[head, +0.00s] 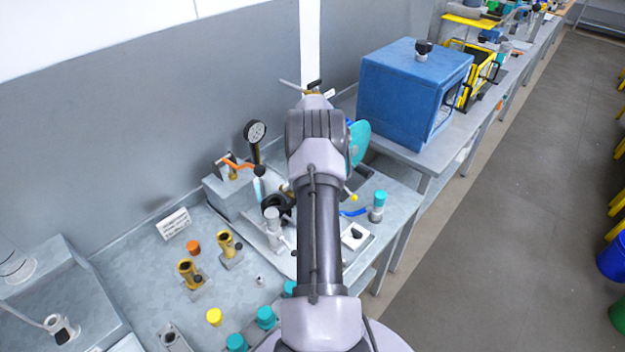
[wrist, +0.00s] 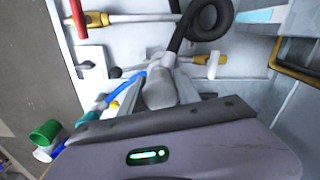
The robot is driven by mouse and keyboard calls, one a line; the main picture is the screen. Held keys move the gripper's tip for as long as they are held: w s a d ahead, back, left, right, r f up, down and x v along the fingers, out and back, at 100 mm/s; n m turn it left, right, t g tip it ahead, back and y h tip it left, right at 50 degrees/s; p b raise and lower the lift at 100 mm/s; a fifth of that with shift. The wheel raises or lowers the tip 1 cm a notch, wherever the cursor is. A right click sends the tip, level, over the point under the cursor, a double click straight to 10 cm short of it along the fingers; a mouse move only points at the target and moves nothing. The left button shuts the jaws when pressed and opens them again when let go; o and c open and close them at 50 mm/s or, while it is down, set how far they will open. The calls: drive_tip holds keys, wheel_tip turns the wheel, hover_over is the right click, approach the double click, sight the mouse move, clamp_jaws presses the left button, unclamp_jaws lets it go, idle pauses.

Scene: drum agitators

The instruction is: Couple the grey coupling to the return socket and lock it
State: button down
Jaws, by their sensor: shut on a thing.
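In the wrist view, my gripper (wrist: 165,103) is shut around a grey coupling (wrist: 160,86), a smooth rounded body. A thick black hose (wrist: 180,35) rises close behind the coupling and curls into a loop. In the head view my arm hides the gripper and the coupling.
A bar with a red handle (wrist: 77,18) crosses the far side. A white plate with a black knob (wrist: 92,60) and a blue hose (wrist: 107,97) lie left. Brass fittings (head: 188,272) and loose caps (head: 214,317) occupy the front left.

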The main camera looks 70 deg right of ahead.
drive_tip(key=shift+f+b, duration=0.85)
drive_tip(key=shift+f, duration=0.3)
drive_tip(key=shift+f+b, duration=0.3)
drive_tip(key=shift+f, duration=0.05)
drive_tip(key=c, duration=0.8)
unclamp_jaws()
drive_tip(key=shift+c, duration=0.4)
wheel_tip(320, 180, up, 10)
drive_tip(key=p, duration=0.6)
drive_tip(key=shift+r, duration=0.1)
